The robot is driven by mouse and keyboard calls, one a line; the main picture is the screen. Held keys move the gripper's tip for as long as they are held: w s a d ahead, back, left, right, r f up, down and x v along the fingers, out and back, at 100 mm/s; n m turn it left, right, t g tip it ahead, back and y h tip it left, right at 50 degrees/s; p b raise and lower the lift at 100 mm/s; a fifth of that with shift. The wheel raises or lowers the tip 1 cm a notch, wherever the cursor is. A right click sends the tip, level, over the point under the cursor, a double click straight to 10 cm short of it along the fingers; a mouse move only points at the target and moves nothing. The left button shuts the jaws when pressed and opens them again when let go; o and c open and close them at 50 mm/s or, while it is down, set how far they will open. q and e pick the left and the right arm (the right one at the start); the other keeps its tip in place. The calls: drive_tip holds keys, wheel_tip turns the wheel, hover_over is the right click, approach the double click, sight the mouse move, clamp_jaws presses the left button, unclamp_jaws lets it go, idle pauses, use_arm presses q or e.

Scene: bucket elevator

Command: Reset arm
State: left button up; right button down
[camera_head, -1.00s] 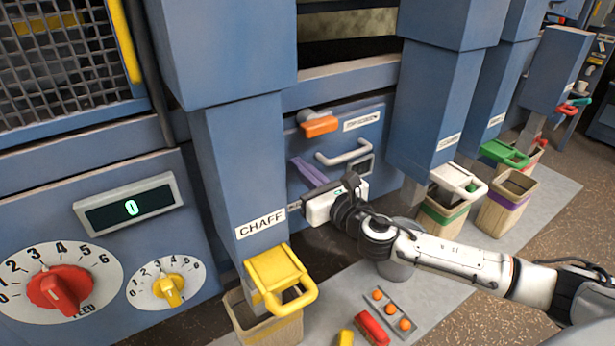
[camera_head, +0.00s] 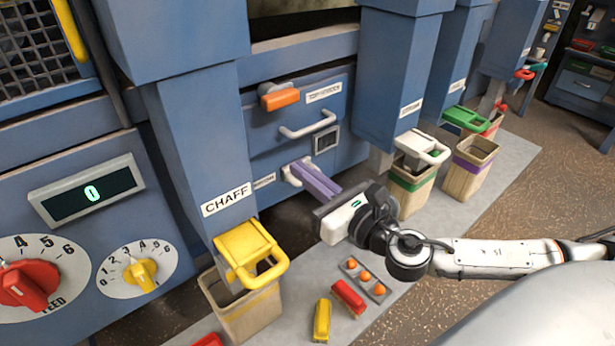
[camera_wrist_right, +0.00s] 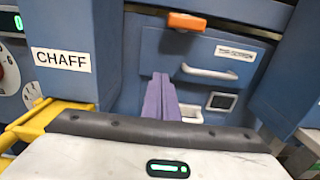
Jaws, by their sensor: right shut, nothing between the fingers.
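My right gripper (camera_head: 299,172) comes in from the right in the head view, with a white body and two purple fingers. The fingers lie side by side, shut and empty. They point at the lower front of the blue machine and overlap the view of a white handle (camera_head: 288,176) there; I cannot tell the exact gap. In the right wrist view the shut fingers (camera_wrist_right: 161,96) stand before the blue panel, with the white handle (camera_wrist_right: 191,114) partly hidden behind them. My left gripper is not in view.
The CHAFF chute (camera_head: 205,150) with its yellow gate handle (camera_head: 249,255) and bin (camera_head: 250,315) stands left of the gripper. An orange lever (camera_head: 280,98) and a drawer handle (camera_head: 308,125) are above. Red (camera_head: 348,297) and yellow (camera_head: 322,320) blocks and an orange-ball tray (camera_head: 364,277) lie below.

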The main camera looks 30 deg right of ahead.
drive_tip(key=shift+s, duration=0.4)
drive_tip(key=s+a+f+m+g, duration=0.2)
drive_tip(key=s+f+m+g, duration=0.15)
drive_tip(key=f+m, duration=0.7)
drive_tip(key=s+a+f+m+g, duration=0.25)
drive_tip(key=s+f+m, duration=0.25)
drive_tip(key=f+m, duration=0.55)
drive_tip(key=s+a+f+m+g, duration=0.3)
drive_tip(key=s+a+f+m, duration=0.4)
drive_tip(key=s+f+m, duration=0.4)
drive_tip(key=m, duration=0.3)
drive_tip(key=shift+s+a+f+y, duration=0.15)
drive_tip(key=shift+f+y, duration=0.25)
